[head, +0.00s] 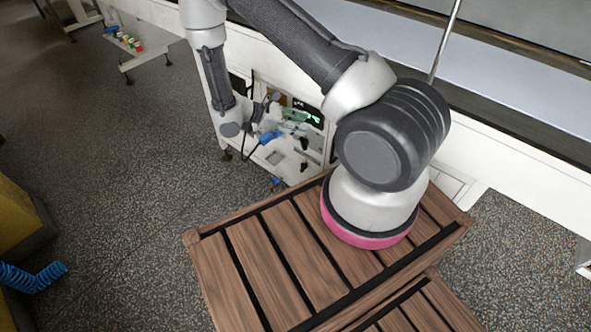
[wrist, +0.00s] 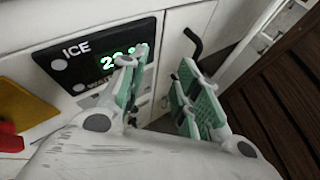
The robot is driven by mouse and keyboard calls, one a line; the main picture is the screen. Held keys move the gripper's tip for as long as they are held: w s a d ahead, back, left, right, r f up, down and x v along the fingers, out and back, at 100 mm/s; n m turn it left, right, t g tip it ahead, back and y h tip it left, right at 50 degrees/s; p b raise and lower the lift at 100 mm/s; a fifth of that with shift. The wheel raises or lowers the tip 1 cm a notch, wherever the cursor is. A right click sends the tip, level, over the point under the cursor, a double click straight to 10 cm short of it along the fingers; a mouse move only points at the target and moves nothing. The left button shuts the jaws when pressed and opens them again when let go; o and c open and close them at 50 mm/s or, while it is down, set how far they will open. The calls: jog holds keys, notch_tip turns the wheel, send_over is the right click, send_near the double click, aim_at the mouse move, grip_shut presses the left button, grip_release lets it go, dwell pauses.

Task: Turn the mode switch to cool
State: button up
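My gripper (wrist: 160,78) is open, with a clear gap between its two green-padded fingers and nothing between them. It is in front of a white machine panel. A black display (wrist: 100,62) marked "ICE" and a partly covered "WAT" label shows green digits, and the left finger covers part of it. A bent black lever (wrist: 193,43) stands just beyond the right finger; I cannot tell whether it is the mode switch. No "cool" marking is readable. In the head view my gripper (head: 290,116) is small by the green-lit display (head: 307,113).
A yellow plate with a red part (wrist: 8,138) is at the left of the wrist view. Black levers (head: 303,167) and a blue part (head: 270,137) are on the white machine in the head view.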

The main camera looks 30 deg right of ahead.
notch_tip(320, 180, down, 11)
jog(key=w+a+n+t+h, duration=0.1)
jog(key=w+n+t+h, duration=0.1)
jog(key=n+t, duration=0.15)
jog(key=n+t+y, duration=0.1)
jog(key=n+t, duration=0.4)
jog(key=n, duration=0.1)
send_near(301, 168)
jog(key=d, duration=0.2)
jog(key=shift+g+y, duration=0.25)
jog(key=shift+y, duration=0.05)
jog(key=x, duration=0.4)
jog(key=w+x, duration=0.1)
jog(key=x, duration=0.2)
jog(key=shift+w+d+f, duration=0.1)
jog(key=shift+d+f, duration=0.05)
jog(key=shift+f, duration=0.05)
jog(key=c, duration=0.7)
